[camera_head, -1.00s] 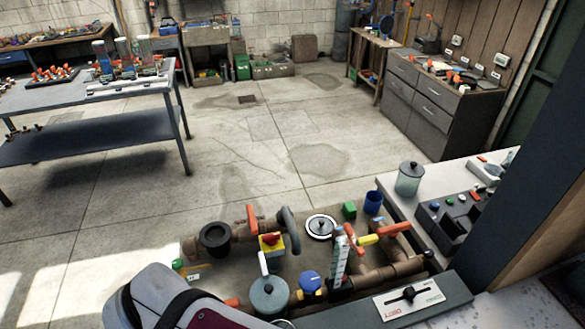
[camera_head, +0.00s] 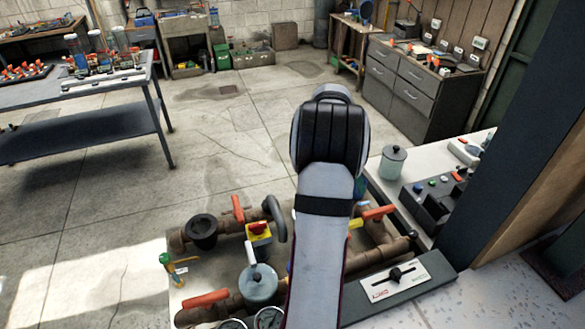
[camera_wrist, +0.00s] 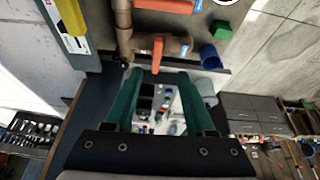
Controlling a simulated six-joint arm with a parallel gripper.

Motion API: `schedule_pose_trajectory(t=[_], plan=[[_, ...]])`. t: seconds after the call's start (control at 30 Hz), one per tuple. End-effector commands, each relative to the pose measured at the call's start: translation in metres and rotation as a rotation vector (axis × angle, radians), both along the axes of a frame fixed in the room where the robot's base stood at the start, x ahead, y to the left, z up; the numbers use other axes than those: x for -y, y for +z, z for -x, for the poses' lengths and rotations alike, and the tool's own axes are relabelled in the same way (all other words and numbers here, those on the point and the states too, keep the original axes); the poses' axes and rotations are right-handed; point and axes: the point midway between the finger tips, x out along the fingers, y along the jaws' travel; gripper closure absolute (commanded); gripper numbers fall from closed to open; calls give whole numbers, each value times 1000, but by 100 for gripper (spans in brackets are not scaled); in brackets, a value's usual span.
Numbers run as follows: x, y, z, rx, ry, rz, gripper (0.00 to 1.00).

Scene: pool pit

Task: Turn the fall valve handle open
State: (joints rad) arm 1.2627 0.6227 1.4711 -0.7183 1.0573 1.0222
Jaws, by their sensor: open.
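Several orange valve handles sit on the brown pipework (camera_head: 222,228). One orange handle (camera_head: 238,209) stands up at the left, another orange handle (camera_head: 205,300) lies at the near left, and a third orange handle (camera_head: 378,213) is right of my arm. I cannot tell which is the fall valve. In the wrist view, my gripper (camera_wrist: 160,74) is open, its two green fingers apart and empty. An orange handle (camera_wrist: 157,54) appears just beyond and between the fingertips; contact is not visible. Another orange handle (camera_wrist: 165,5) is at the top edge. My arm hides the middle pipework and gripper in the head view.
A yellow-and-red switch (camera_head: 259,232), a round grey-green pot (camera_head: 258,284) and gauges (camera_head: 268,318) crowd the pit left of my arm. A white plate with a black lever (camera_head: 395,282) is at the right. A blue cup (camera_wrist: 210,57) stands near the fingers.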

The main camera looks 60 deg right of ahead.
Motion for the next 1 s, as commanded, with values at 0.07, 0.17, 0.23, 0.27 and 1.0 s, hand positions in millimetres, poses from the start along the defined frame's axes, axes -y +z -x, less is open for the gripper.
schedule_pose_trajectory(t=[0.07, 0.17, 0.23, 0.27, 1.0], plan=[[9, -8, 13, -3, -35, 8, 45], [13, -23, 18, -4, -38, 8, 45], [18, -41, 23, -4, -36, 6, 45], [20, -49, 26, -4, -36, 5, 45], [50, -150, 54, -2, -33, 9, 45]])
